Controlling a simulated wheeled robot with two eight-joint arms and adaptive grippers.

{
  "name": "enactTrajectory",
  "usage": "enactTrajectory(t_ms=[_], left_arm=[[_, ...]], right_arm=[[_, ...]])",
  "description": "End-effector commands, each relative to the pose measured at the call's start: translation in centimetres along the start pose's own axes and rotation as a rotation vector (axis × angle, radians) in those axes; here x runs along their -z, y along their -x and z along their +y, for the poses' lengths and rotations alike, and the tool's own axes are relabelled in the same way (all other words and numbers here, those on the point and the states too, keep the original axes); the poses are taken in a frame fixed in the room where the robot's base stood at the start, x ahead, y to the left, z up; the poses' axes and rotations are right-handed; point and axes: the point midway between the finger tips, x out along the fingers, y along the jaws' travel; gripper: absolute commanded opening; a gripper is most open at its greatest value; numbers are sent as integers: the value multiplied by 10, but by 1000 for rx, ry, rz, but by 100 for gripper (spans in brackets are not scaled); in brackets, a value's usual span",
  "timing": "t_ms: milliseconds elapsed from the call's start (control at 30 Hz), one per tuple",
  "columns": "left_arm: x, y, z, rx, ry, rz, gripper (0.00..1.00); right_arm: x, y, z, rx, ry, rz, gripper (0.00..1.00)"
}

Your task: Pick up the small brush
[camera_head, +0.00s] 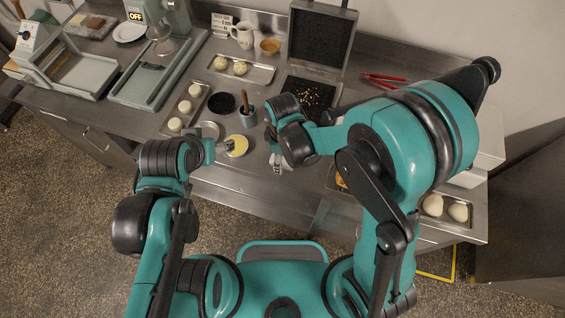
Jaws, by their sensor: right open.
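A small brush (245,101), seen as a brown handle, stands in a grey metal cup (248,118) near the middle of the counter; its lower end is hidden in the cup. My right gripper (278,165) points down at the counter's front edge, to the right of and nearer than the cup. It is open and apart from the brush. My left gripper (226,147) is at a small bowl of yellow liquid (238,144), in front of the cup. Its fingers are too small to tell open from shut.
A dark round bowl (221,103) stands left of the cup. Trays of dough balls (240,68) lie behind and to the left. An open hinged press (322,40) stands at the back. Red tongs (384,79) lie right. A mug (244,36) stands behind.

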Motion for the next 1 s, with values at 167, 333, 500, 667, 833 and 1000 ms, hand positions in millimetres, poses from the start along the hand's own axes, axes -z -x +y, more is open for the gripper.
enactTrajectory(t_ms=[167, 333, 500, 667, 833, 1000], left_arm=[[-4, -5, 0, 0, 0, 0, 76], [-3, -4, 0, 0, 0, 0, 76], [-3, -4, 0, 0, 0, 0, 76], [-3, -4, 0, 0, 0, 0, 76], [-3, -4, 0, 0, 0, 0, 76], [-2, -2, 0, 0, 0, 0, 76]], right_arm=[[0, -18, 1, -1, -1, 0, 55], [0, -18, 0, -2, -1, 0, 55], [0, -17, 1, -2, -1, 0, 24], [0, -17, 1, -2, -1, 0, 1], [0, -17, 1, -2, -1, 0, 1], [0, -11, 1, -2, -1, 0, 1]])
